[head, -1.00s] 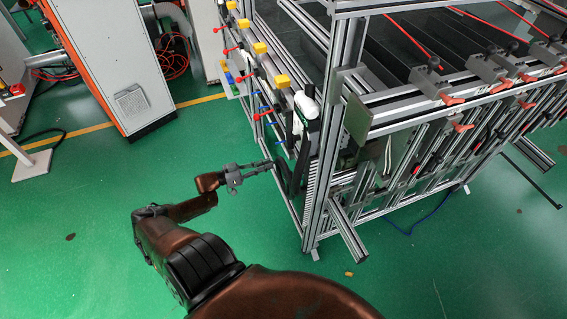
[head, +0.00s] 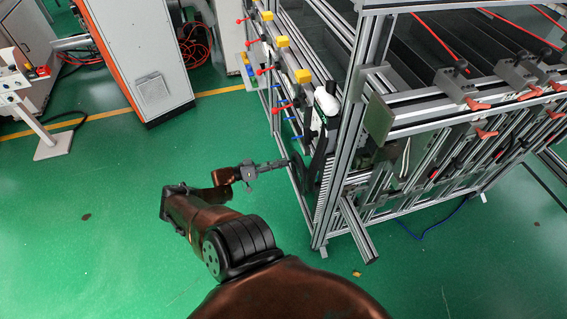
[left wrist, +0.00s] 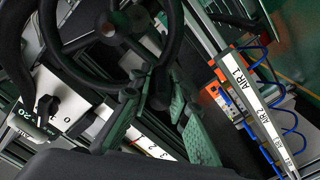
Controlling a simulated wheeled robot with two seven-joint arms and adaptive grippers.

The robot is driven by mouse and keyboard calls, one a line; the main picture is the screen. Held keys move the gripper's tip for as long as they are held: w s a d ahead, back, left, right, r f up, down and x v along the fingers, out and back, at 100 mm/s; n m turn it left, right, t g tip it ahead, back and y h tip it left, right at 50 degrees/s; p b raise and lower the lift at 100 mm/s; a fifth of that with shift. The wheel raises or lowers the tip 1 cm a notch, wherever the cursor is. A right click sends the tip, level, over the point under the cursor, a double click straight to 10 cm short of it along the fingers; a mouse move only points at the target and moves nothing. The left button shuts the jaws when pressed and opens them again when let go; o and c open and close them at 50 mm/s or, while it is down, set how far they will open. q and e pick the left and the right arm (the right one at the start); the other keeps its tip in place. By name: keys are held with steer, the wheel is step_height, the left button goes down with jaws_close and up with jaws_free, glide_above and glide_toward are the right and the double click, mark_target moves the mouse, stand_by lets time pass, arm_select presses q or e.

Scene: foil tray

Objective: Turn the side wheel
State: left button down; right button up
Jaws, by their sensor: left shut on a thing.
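The side wheel is a black handwheel with spokes and a round rim (left wrist: 180,35), at the top left of the left wrist view. In the head view the wheel (head: 299,174) shows nearly edge-on, as a dark shape at the side of the metal frame. My left gripper (head: 286,163) reaches it from the left. In the left wrist view my left gripper (left wrist: 158,95) has its green-padded fingers on either side of a black part at the lower right of the wheel. It is shut on that part; whether this is rim or handle is hard to tell. My right gripper is out of view.
An aluminium-profile frame (head: 330,195) stands right of the wheel, with a profile end (head: 358,232) sticking out low. A black switch (left wrist: 47,105) and an AIR-labelled strip (left wrist: 262,125) are near the wheel. An orange-white cabinet (head: 150,60) stands at the back left. Green floor is free at left.

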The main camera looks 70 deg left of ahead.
arm_select(q)
steer(key=c, duration=1.8)
jaws_free()
steer(key=s, duration=0.4)
steer(key=s+a, duration=0.1)
steer(key=s, duration=0.7)
steer(key=shift+a, duration=0.3)
steer(key=shift+f, duration=0.15)
